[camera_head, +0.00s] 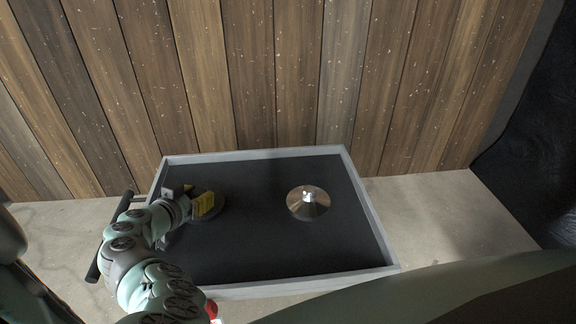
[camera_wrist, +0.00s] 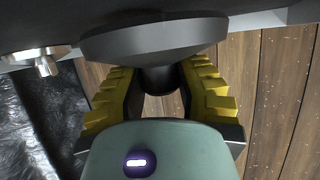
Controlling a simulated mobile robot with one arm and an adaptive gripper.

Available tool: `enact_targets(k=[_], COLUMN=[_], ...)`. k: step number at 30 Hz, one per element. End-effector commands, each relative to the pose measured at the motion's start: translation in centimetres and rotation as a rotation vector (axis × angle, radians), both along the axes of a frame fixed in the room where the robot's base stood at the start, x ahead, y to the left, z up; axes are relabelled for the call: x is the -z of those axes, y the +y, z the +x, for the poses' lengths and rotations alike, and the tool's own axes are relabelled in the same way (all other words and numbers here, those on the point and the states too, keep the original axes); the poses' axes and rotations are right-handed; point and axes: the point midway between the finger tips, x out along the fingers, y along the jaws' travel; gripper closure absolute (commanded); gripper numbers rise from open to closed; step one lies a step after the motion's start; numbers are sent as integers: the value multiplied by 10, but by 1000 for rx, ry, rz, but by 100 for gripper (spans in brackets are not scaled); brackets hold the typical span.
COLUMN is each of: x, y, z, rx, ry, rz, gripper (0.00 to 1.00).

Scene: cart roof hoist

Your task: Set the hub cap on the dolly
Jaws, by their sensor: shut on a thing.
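The dolly (camera_head: 282,268) is a low cart with a black top and a pale grey rim. My gripper (camera_head: 207,204) is over its left part. In the wrist view, my gripper (camera_wrist: 160,85) has its yellow ridged fingers shut on the dark stem of a dark grey round disc, which I take to be the hub cap (camera_wrist: 150,38). In the head view, the hub cap (camera_head: 212,216) is mostly hidden behind the fingers. It lies at or just above the black top; I cannot tell whether it touches.
A shiny silver cone-shaped piece with a knob (camera_head: 308,204) sits on the dolly right of my gripper; it also shows in the wrist view (camera_wrist: 42,62). A dark handle (camera_head: 108,236) is at the dolly's left. A plank wall (camera_head: 290,75) stands behind. The dolly's middle is clear.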

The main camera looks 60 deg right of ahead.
Motion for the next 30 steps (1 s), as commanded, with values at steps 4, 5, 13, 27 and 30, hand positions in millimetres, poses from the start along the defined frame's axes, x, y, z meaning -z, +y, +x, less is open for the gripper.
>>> enact_targets(k=[4, 5, 13, 27, 30], x=[1, 2, 8, 22, 24], y=[0, 0, 0, 1, 1], z=[0, 0, -1, -5, -6], rx=[1, 1, 2, 8, 9], ry=[1, 1, 0, 8, 10], rz=[0, 0, 1, 18, 20], gripper=[100, 100, 100, 54, 43])
